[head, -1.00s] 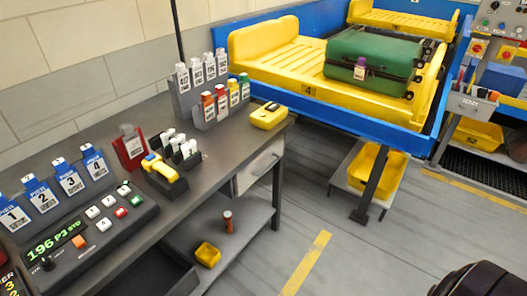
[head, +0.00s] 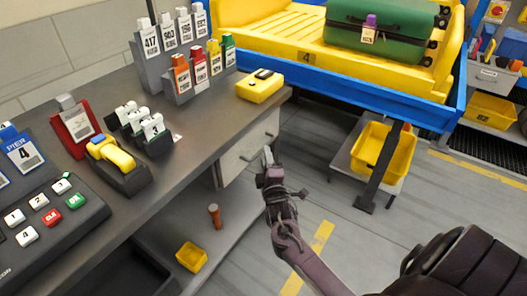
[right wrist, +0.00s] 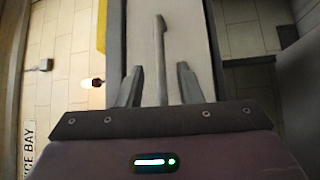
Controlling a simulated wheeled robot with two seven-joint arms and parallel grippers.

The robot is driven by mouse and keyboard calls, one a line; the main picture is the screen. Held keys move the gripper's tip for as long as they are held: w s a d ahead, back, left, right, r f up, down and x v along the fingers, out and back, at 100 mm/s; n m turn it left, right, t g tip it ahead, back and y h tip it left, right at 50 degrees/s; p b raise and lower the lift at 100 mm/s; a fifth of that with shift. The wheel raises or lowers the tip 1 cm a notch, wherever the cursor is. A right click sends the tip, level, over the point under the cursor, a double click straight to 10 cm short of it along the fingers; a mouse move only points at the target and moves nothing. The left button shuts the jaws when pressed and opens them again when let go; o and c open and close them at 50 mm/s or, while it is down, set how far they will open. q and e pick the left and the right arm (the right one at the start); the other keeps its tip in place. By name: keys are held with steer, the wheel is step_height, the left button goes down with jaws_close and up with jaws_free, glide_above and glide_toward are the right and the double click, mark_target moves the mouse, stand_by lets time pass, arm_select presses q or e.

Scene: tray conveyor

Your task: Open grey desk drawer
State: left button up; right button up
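The grey desk drawer (head: 234,163) is in the desk's front below the top, and it looks shut. Its thin bar handle (head: 257,146) shows just above my right gripper (head: 267,162) in the head view. In the right wrist view the pale drawer front (right wrist: 190,40) fills the middle, and the handle (right wrist: 160,45) runs lengthwise between the two fingers of my right gripper (right wrist: 160,87). The fingers are apart, with gaps on both sides of the handle. I cannot tell how deep the handle sits between them. My left gripper is not in view.
The desk top (head: 195,133) holds a yellow device (head: 260,88), a scanner (head: 118,160) and tag racks. The conveyor's blue frame (head: 390,105) stands behind. Floor in front is open.

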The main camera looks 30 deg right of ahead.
steer(key=x, duration=0.5)
steer(key=shift+c, duration=0.2)
jaws_close()
